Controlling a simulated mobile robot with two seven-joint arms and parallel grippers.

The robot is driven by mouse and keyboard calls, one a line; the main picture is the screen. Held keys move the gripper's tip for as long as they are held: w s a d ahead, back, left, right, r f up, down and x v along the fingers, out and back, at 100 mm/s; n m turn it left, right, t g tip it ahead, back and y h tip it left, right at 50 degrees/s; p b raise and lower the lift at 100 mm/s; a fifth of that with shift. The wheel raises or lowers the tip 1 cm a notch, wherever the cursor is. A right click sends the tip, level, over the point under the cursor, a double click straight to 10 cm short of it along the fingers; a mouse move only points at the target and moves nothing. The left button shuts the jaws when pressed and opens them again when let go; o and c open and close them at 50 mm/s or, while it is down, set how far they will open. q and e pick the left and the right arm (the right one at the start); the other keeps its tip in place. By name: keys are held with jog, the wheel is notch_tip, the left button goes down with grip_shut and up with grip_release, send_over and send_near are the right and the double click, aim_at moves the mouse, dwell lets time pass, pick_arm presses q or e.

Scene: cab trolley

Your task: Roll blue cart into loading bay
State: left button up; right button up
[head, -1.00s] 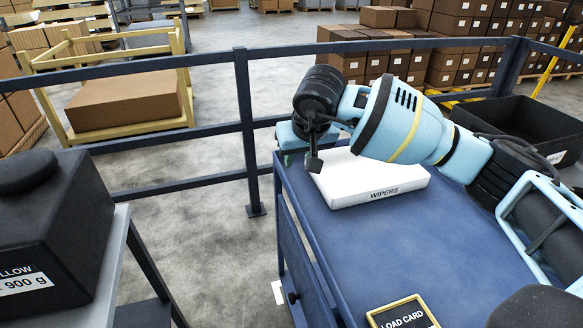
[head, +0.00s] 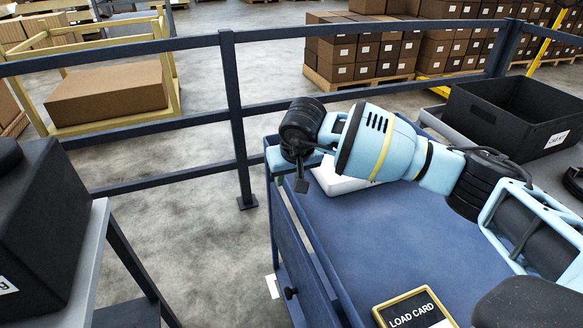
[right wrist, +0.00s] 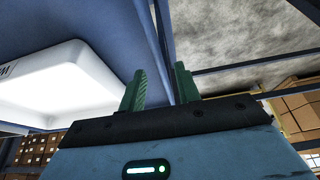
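The blue cart (head: 372,235) stands at the lower middle of the head view, beside a rail. A white box (head: 335,181), partly behind my arm, lies on its deck; it also shows in the right wrist view (right wrist: 75,80). A framed load card (head: 412,312) lies near the deck's front edge. My right gripper (head: 281,176) is at the cart's far left corner, its fingertips mostly hidden in the head view. In the right wrist view its two green fingers (right wrist: 160,85) stand either side of a blue edge of the cart; I cannot tell whether they grip it. My left gripper is not in view.
A dark metal railing (head: 160,122) runs behind and left of the cart. A grey stand (head: 75,255) with a black container is at left. A black bin (head: 512,115) stands at right. Cartons on pallets (head: 365,55) are beyond the rail. Floor between stand and cart is clear.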

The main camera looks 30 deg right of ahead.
jog(key=shift+x, duration=1.2)
jog(key=shift+c, duration=0.3)
grip_shut()
jog(key=shift+s, duration=0.1)
dwell(0.3)
